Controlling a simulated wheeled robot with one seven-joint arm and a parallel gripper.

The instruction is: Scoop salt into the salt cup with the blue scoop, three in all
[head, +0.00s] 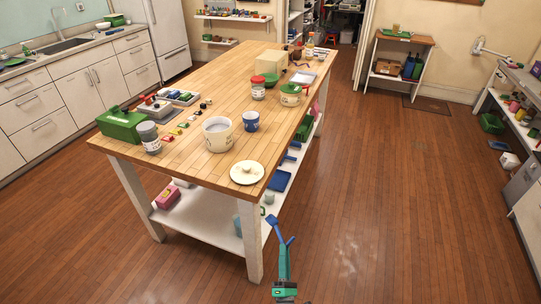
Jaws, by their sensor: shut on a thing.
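A large cream canister (217,136) stands open near the front of the wooden table; its contents are too small to make out. A round cream lid (247,173) with a dark knob lies flat at the table's near corner. A small blue cup (251,122) stands upright just right of the canister; I cannot read a label or see inside. My gripper (284,244) is low in front of the table's near right corner, over the floor. It is shut on the blue scoop (272,221), which points up and left, apart from the canister and the cup.
A green toolbox (122,125) and a grey-lidded jar (149,137) stand left of the canister. Small coloured items lie behind them. A red-lidded jar (258,87) and a green-lidded pot (290,95) stand farther back. The wooden floor (400,200) to the right is clear.

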